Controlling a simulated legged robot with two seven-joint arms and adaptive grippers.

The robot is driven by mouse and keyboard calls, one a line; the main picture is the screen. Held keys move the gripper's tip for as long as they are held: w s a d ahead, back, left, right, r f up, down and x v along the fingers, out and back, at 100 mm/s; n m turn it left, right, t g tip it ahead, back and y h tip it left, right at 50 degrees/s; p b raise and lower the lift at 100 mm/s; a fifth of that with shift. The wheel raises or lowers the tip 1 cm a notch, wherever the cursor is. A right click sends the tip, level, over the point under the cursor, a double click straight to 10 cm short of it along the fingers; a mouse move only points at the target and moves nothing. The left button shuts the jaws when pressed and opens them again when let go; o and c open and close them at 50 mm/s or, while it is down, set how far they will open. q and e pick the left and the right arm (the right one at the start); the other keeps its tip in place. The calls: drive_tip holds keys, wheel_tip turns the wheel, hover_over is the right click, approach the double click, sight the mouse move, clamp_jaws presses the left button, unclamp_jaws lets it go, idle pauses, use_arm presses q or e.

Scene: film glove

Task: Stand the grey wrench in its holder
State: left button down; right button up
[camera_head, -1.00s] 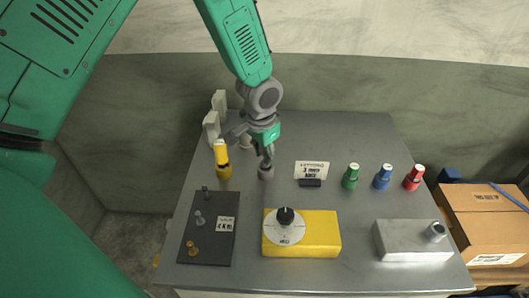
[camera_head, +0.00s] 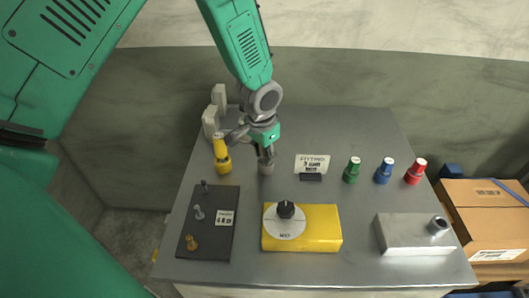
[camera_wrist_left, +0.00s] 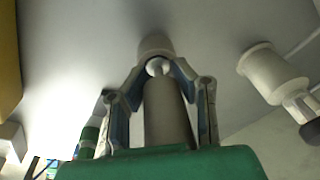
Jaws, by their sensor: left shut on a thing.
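My left gripper (camera_head: 266,152) reaches down over the far middle of the grey table. In the left wrist view, its fingers (camera_wrist_left: 160,80) are closed around a dark grey cylindrical shaft, which I take to be the grey wrench (camera_wrist_left: 168,115). A pale rounded part shows at the shaft's far end, in line with a short grey cup-like piece (camera_wrist_left: 155,45), which I take to be the holder. In the head view that grey piece (camera_head: 265,169) stands on the table just below the fingertips. Whether the wrench is inside the holder cannot be told; the fingers hide most of it.
A yellow tool (camera_head: 221,157) stands close to the left of the gripper. A small sign (camera_head: 312,164) and green (camera_head: 352,170), blue (camera_head: 384,171) and red (camera_head: 416,171) pieces stand to the right. A yellow box (camera_head: 318,229), dark board (camera_head: 222,245) and metal block (camera_head: 405,237) lie nearer.

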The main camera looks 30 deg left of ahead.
use_arm(q)
drive_tip(key=shift+f, duration=0.25)
drive_tip(key=c, duration=1.2)
unclamp_jaws()
drive_tip(key=r, duration=0.4)
drive_tip(key=s+r, duration=0.1)
drive_tip(key=r, duration=0.6)
drive_tip(key=shift+s+d+r, duration=0.25)
drive_tip(key=shift+s+r, duration=0.05)
drive_tip(key=shift+r, duration=0.05)
